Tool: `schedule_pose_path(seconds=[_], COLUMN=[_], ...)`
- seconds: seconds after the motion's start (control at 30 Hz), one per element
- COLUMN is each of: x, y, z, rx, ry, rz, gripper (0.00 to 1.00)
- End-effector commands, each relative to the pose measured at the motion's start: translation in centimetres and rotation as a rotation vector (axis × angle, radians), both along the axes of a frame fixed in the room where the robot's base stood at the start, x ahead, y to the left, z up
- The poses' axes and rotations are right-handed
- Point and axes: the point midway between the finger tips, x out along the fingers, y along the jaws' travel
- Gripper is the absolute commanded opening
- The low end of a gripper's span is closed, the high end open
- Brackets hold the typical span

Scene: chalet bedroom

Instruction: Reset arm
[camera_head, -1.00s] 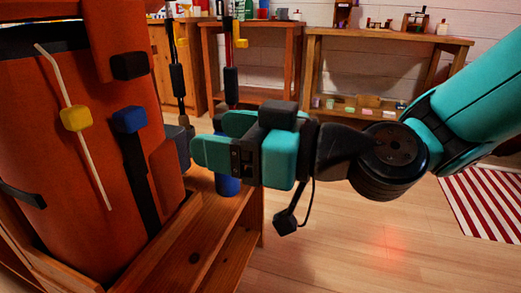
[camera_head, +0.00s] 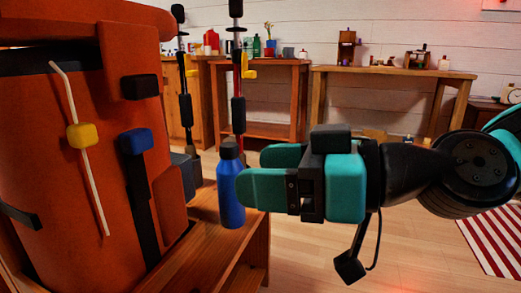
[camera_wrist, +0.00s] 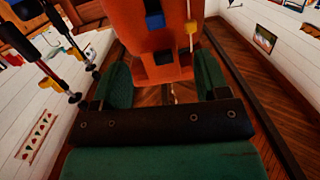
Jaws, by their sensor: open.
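My gripper (camera_head: 252,172) is teal and black, and it points left in the head view. Its jaws are open with nothing seen between them. A blue bottle with a dark cap (camera_head: 231,190) stands upright on the wooden bench (camera_head: 215,240), just left of the fingertips. I cannot tell whether the fingers touch it. In the wrist view my two teal fingers (camera_wrist: 163,85) stand apart, with the orange backpack (camera_wrist: 165,45) beyond them. The backpack also fills the left of the head view (camera_head: 70,210). The bottle does not show clearly in the wrist view.
Two poles with yellow levers (camera_head: 238,85) stand behind the bottle. Wooden tables (camera_head: 395,72) with small items line the back wall. A red-striped rug (camera_head: 495,240) lies at the right. Open floor (camera_head: 320,270) shows below my arm.

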Motion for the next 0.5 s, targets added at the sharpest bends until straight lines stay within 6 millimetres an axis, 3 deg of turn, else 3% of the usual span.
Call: schedule_pose_path(seconds=[0.03,0.17,0.37,0.5], x=[-0.7,-2.6,-5.3,-7.4], y=[-0.2,-2.2,-8.1,-12.7], z=[1.6,1.8,2.3,4.2], rx=[-0.064,-0.317,-0.664,-0.845], ry=[0.049,0.279,0.655,0.897], rz=[0.02,0.031,-0.116,-0.288], gripper=[0.68,0.68,0.68,0.68])
